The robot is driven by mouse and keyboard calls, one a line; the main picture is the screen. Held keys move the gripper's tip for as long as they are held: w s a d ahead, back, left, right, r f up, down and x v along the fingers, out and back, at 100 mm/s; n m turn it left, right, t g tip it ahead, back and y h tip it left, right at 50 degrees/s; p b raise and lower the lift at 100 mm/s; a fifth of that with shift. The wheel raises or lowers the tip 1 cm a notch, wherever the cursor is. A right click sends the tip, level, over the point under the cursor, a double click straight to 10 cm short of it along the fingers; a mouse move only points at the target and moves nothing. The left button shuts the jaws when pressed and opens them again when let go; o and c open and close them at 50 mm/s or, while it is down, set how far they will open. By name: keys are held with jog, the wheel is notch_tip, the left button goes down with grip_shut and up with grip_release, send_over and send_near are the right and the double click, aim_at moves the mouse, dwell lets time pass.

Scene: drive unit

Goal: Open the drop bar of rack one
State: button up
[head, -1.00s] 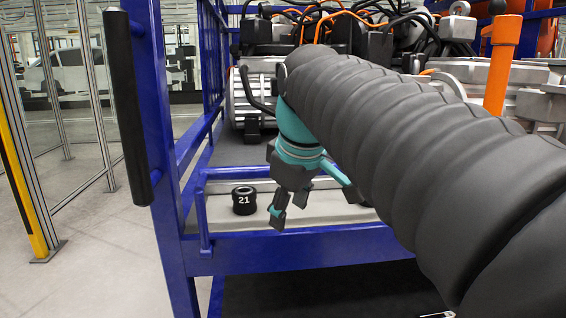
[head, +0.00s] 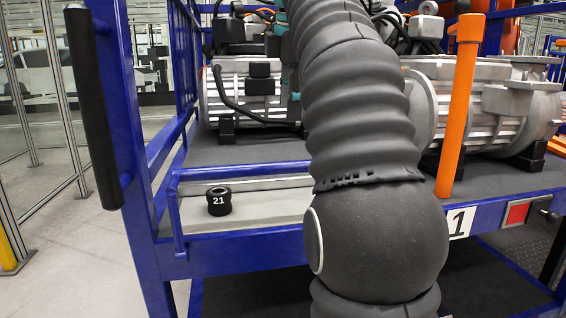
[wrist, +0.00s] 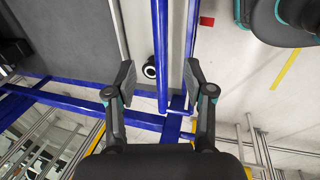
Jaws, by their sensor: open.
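Rack one is the blue frame with the white label "1" (head: 457,222) on its front rail. A thin blue bar (head: 245,171) with an upright at its left end runs across the front; my arm hides its right part. In the wrist view my gripper (wrist: 160,75) has its fingers wide apart. Two parallel blue rails pass between and below the fingers: a left rail (wrist: 160,45) and a right rail (wrist: 190,45). I cannot tell whether either finger touches a rail. In the head view my arm hides the fingers.
A black cylinder marked 21 (head: 219,201) sits on the grey shelf, behind the front rail. An orange post (head: 461,105) stands right of my arm. A red plate (head: 517,213) is at the rail's right end. Grey motors (head: 250,90) fill the rack. Open floor lies left.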

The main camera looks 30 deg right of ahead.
aim_at(285, 163)
jog(key=b+x, duration=0.5)
jog(key=x, duration=0.8)
jog(key=shift+w, duration=0.1)
grip_shut()
jog(key=shift+a, duration=0.1)
